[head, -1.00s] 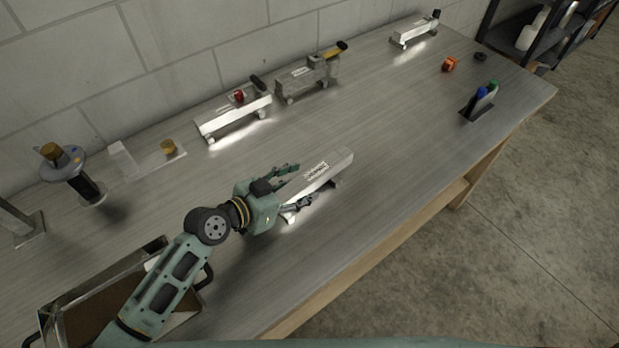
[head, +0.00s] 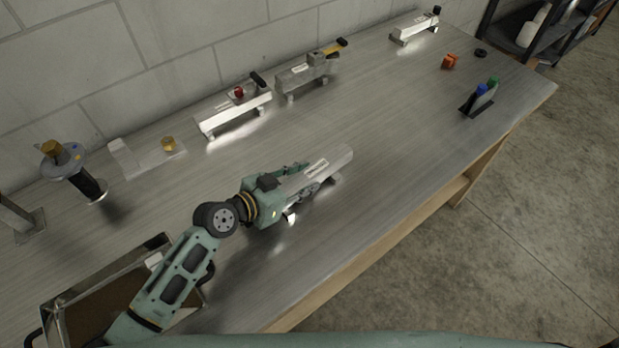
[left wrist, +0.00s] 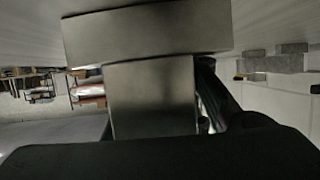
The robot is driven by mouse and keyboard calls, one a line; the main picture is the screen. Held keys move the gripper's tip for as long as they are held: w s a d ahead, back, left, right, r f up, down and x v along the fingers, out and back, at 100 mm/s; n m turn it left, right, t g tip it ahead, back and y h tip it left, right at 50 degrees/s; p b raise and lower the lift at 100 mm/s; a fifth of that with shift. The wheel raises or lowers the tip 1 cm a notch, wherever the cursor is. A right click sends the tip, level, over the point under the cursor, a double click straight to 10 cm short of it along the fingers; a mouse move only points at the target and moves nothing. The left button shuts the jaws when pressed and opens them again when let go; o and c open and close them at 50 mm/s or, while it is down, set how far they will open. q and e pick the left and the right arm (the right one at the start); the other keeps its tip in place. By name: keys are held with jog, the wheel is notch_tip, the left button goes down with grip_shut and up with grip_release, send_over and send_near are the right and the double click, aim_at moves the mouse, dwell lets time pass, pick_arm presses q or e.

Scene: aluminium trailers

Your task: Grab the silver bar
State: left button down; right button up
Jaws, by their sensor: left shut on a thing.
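The silver bar (head: 331,163) is a long bright metal block with a printed label, in the middle of the workbench in the head view. My left gripper (head: 306,178) is shut on it, with a finger along each side near its left end. The palm hides that end. In the left wrist view the bar (left wrist: 150,35) fills the upper middle, very close to the camera, with a narrower metal part below it. I cannot tell whether the bar still touches the bench. My right gripper does not show.
Several similar metal pieces stand along the wall, such as one with a red knob (head: 233,115) and one with a yellow handle (head: 305,76). A metal tray (head: 60,318) lies at the lower left. A pen holder (head: 474,106) stands near the right edge. The bench (head: 400,150) is clear right of the bar.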

pick_arm(q)
jog(key=shift+r, duration=0.25)
